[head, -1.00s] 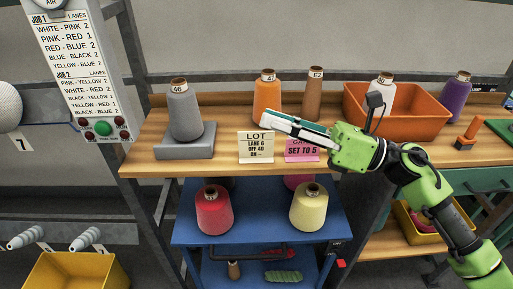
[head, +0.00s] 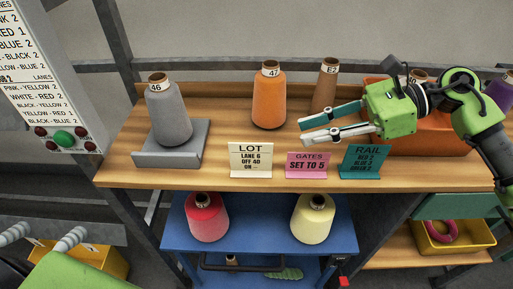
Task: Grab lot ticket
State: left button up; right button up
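The lot ticket (head: 250,160) is a cream card reading "LOT LANE 6 OFF 40 ON --". It stands at the front edge of the wooden shelf, left of a pink "GATES SET TO 5" card (head: 308,165) and a teal "RAIL" card (head: 364,161). My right gripper (head: 303,131) comes in from the right, its two fingers apart and empty, pointing left. In the picture it is above the pink card, up and right of the lot ticket, and not touching the ticket. My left gripper is out of view; a green part of my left arm shows at the bottom left.
A grey cone (head: 170,110) on a scale-like stand (head: 150,159) is left of the ticket. An orange cone (head: 269,98) and a brown cone (head: 326,85) stand behind. An orange bin (head: 440,142) is at right. The blue cart (head: 262,234) below holds red and yellow cones.

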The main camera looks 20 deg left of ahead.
jog(key=p, duration=0.2)
send_near(251, 146)
jog(key=x, duration=0.4)
jog(key=shift+a+f, duration=0.2)
jog(key=shift+f, duration=0.15)
jog(key=shift+w+a+f, duration=0.1)
jog(key=shift+a+f, duration=0.05)
jog(key=shift+a, duration=0.05)
jog(key=a+p, duration=0.1)
jog(key=s+a+p, duration=0.1)
jog(key=p, duration=0.1)
jog(key=shift+a+f, duration=0.1)
jog(key=shift+f, duration=0.05)
jog(key=shift+p+x, duration=0.4)
jog(key=shift+x, duration=0.7)
jog(key=shift+a+f, duration=0.2)
jog(key=shift+a, duration=0.05)
jog(key=shift+f, duration=0.1)
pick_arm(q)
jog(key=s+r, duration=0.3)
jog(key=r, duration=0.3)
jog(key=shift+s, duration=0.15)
pick_arm(e)
grip_shut()
